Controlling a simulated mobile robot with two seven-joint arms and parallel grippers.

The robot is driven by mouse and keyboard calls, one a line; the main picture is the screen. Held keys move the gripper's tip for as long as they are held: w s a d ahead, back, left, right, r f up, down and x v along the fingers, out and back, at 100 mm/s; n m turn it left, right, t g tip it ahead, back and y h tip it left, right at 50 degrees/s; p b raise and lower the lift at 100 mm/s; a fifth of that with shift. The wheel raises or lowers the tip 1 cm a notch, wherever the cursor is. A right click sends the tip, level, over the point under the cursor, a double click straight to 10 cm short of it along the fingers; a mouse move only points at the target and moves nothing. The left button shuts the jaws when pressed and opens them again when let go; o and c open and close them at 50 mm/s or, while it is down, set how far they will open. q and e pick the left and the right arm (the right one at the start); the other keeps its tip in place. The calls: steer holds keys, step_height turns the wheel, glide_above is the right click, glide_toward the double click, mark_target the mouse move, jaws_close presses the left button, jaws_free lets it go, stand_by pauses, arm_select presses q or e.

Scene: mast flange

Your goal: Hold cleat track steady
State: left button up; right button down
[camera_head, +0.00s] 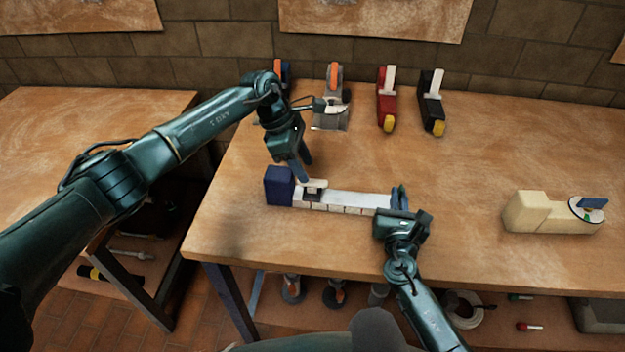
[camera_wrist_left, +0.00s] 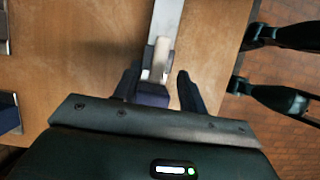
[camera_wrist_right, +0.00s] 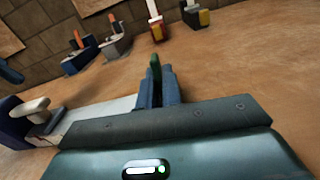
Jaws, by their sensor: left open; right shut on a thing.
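The cleat track (camera_head: 345,199) is a white bar lying on the workbench, with a dark blue block (camera_head: 279,186) at its left end. A small slider with a beige top (camera_head: 314,184) sits on the track near that block; it also shows in the right wrist view (camera_wrist_right: 31,109). My left gripper (camera_head: 305,172) is open just above the slider; in the left wrist view its fingers stand either side of the track's blue end (camera_wrist_left: 151,95). My right gripper (camera_head: 399,196) is shut on the track's right end; its fingers hide the gripped part.
Two orange-topped tools (camera_head: 334,78), a red block (camera_head: 387,101) and a black block (camera_head: 432,105) stand at the back. A cream block with a round dial (camera_head: 535,213) stands at the right. The bench between is clear. Its front edge (camera_head: 300,264) is close.

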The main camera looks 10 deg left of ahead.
mark_target(312, 180)
arm_select(q)
steer(key=x, duration=0.5)
steer(key=shift+d+f, duration=0.15)
steer(key=shift+f, duration=0.2)
steer(key=shift+c, duration=0.4)
jaws_close()
